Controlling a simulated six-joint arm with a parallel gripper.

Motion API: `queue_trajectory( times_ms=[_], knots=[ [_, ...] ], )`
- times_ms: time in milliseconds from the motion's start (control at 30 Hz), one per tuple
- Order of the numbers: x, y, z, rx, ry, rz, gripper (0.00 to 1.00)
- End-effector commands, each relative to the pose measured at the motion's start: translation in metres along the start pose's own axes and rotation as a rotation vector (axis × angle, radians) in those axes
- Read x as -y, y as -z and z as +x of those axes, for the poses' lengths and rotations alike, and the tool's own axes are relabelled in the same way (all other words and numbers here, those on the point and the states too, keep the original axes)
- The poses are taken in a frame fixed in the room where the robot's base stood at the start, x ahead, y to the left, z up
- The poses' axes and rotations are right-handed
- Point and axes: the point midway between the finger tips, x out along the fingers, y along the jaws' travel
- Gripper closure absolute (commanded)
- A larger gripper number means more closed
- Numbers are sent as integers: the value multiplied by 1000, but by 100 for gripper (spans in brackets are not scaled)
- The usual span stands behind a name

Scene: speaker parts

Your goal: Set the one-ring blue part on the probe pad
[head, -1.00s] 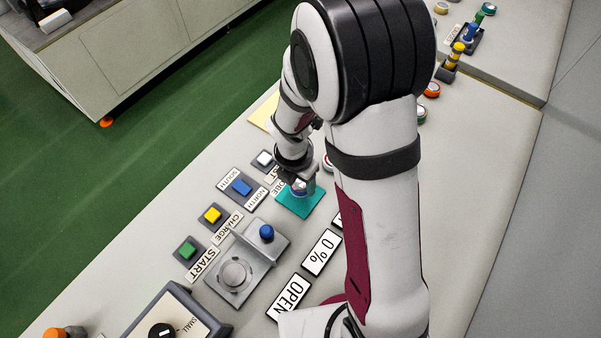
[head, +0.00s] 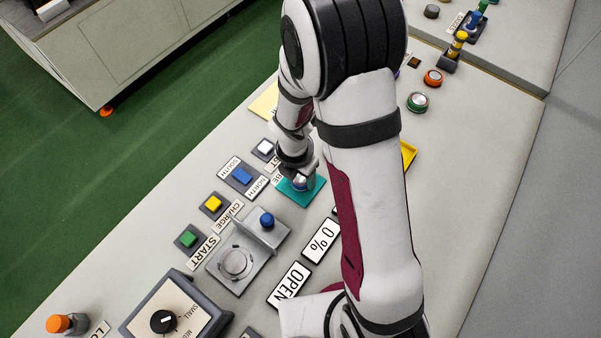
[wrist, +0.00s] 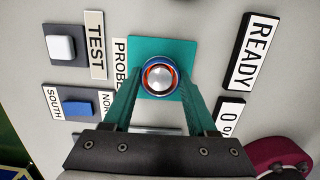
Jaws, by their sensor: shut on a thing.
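A blue round part (wrist: 158,76) with a silver domed top and an orange-red ring sits between my fingertips in the wrist view. My gripper (wrist: 160,82) is shut on it, one finger on each side. The part is over the teal probe pad (wrist: 178,50), roughly in its middle; whether it touches the pad is hard to tell. In the head view, my gripper (head: 299,178) points down at the teal pad (head: 314,190), and the part is mostly hidden by the gripper. The pad's label is partly covered by a finger in the wrist view.
A white TEST button (head: 265,147) and a blue SOUTH/NORTH switch (head: 241,175) lie close left of the pad. A grey fixture with a blue knob (head: 267,220) stands nearer. Other round parts, such as a green one (head: 418,102), lie right of my arm.

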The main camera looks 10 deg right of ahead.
Motion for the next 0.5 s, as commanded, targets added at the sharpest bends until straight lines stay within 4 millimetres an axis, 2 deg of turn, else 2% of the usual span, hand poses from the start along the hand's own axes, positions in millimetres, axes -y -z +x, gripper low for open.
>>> queue_trajectory(
  times_ms=[133, 167, 200, 333, 500],
  knots=[
    [0, 0, 3, 0, 0, 1, 100],
    [0, 0, 3, 0, 0, 2, 38],
    [0, 0, 3, 0, 0, 2, 31],
    [0, 0, 3, 0, 0, 1, 8],
    [0, 0, 3, 0, 0, 1, 7]
  ],
)
